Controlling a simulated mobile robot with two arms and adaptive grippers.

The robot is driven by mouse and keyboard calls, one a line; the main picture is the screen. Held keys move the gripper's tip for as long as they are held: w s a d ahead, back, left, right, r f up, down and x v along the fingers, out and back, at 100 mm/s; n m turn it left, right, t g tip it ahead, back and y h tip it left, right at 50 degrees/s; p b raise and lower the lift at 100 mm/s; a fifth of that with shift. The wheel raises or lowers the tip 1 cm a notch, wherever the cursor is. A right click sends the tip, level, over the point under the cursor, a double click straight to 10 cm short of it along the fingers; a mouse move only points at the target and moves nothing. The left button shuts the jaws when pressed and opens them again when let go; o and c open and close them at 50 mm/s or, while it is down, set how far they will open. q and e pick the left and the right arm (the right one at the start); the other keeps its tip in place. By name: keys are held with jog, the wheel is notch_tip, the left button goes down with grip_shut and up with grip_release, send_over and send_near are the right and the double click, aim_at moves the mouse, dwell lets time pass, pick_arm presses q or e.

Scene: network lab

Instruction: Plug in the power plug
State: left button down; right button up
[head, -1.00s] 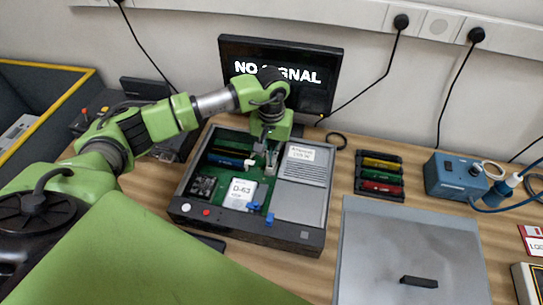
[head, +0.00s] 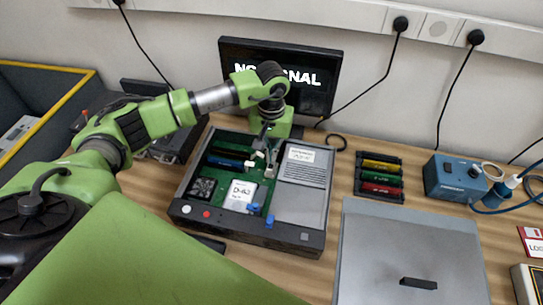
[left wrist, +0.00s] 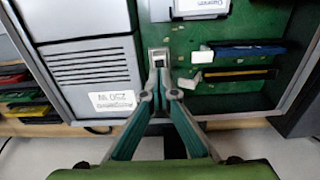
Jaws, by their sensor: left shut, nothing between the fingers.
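An open computer case (head: 318,237) lies on the bench with a green board and a power supply (head: 306,168), marked 250 W in the left wrist view (left wrist: 92,67). My left gripper (head: 262,145) is over the back of the board, beside the supply. Its fingers (left wrist: 158,88) are shut and empty. A small pale connector (left wrist: 158,58) is just ahead of the fingertips in the left wrist view; I cannot tell whether it is the power plug or its socket, or whether the fingers touch it. My right gripper is not in view.
A blue card (head: 229,163) stands in the board left of the gripper. A monitor (head: 315,105) stands behind the case. A rack of coloured modules (head: 380,177), a blue box (head: 450,180) and a grey panel (head: 410,245) are to the right.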

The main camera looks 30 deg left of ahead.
pick_arm(q)
jog(key=shift+r+p, duration=0.8)
jog(key=shift+r, duration=1.5)
